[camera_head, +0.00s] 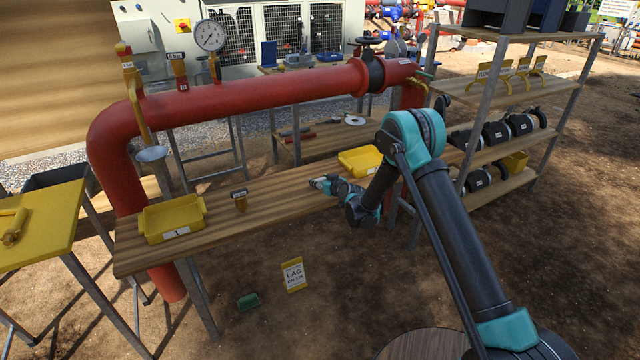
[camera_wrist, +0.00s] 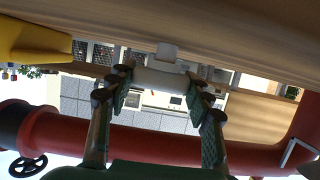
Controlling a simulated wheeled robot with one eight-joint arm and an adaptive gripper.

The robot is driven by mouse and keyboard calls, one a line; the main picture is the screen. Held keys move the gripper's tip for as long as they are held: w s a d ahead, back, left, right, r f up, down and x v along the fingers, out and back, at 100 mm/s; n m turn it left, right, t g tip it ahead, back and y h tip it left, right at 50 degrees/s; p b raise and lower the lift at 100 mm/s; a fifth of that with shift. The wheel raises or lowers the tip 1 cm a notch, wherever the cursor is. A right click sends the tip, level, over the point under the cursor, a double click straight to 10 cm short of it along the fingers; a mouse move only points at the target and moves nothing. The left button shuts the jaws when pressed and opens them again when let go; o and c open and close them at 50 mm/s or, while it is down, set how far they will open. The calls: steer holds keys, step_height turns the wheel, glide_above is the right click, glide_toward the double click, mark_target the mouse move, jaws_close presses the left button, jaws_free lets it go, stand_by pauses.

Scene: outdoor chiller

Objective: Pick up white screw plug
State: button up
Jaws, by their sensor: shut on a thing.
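The white screw plug (camera_wrist: 162,79) shows in the wrist view as a pale cylinder with a smaller knob (camera_wrist: 167,52). It lies crosswise between the fingertips of my gripper (camera_wrist: 161,86), with pads touching both ends. My gripper is shut on it. The wrist picture is upside down, with the wooden bench (camera_wrist: 240,35) close along the top. In the head view my gripper (camera_head: 322,184) is low at the bench (camera_head: 270,196), near its right part. The plug is too small there to make out clearly. I cannot tell whether it still touches the bench.
A yellow tray (camera_head: 345,155) is just behind my gripper. Another yellow tray (camera_head: 148,232) stands at the bench's left, beside a small dark labelled item (camera_head: 239,199). A thick red pipe (camera_head: 250,92) runs above the bench. A loaded shelf rack (camera_head: 560,85) stands at the right.

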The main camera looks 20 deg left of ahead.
mark_target(320, 178)
steer(key=shift+r, duration=0.15)
step_height(320, 178, up, 20)
stand_by(0.7)
steer(key=o, duration=0.6)
steer(key=shift+c, duration=0.2)
steer(key=c, duration=1)
